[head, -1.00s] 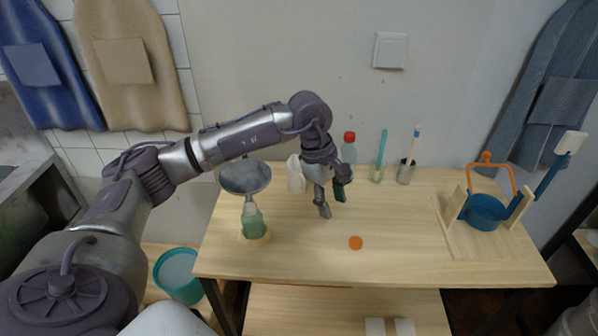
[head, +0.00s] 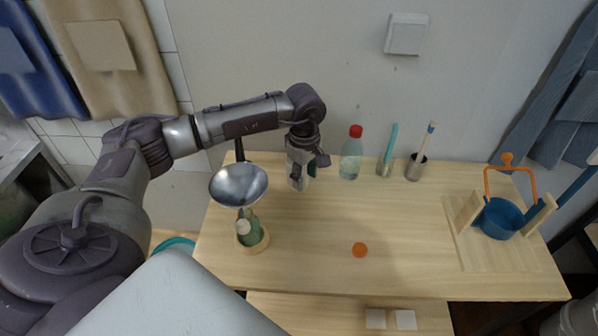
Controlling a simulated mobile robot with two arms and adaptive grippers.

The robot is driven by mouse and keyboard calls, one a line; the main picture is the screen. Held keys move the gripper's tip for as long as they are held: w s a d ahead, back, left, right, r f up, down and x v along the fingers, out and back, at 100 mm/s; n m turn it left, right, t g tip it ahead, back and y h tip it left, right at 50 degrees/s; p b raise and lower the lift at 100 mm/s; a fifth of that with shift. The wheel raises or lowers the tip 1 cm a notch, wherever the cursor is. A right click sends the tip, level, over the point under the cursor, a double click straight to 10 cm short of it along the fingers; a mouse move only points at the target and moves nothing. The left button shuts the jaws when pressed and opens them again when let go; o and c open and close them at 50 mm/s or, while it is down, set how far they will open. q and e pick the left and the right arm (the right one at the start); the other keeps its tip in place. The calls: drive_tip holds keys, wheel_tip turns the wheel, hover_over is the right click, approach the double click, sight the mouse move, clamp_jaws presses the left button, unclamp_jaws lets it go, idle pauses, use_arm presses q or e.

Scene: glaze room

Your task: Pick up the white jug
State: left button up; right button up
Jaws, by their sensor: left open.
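The white jug (head: 296,182) stands at the back of the wooden table, left of the clear bottle. Only part of it shows, because my left gripper (head: 304,172) covers much of it from above. The left gripper points down and is open, with its fingers at the jug. I cannot tell whether they touch it. My right gripper is not in view.
A metal funnel (head: 239,185) sits over a green bottle (head: 248,232) close on the left. A red-capped bottle (head: 350,160), a glass (head: 385,167) and a metal cup (head: 416,170) stand right. An orange disc (head: 359,250) lies in front. The table's middle is clear.

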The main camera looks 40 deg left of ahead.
use_arm(q)
drive_tip(key=shift+f+p, duration=0.5)
drive_tip(key=f, duration=0.1)
drive_tip(key=f+p, duration=0.1)
drive_tip(key=f, duration=0.1)
drive_tip(key=shift+w+f+p, duration=0.25)
drive_tip(key=shift+f+p, duration=0.05)
drive_tip(key=shift+a+f, duration=0.1)
drive_tip(key=shift+f, duration=0.3)
drive_tip(key=c, duration=0.4)
clamp_jaws()
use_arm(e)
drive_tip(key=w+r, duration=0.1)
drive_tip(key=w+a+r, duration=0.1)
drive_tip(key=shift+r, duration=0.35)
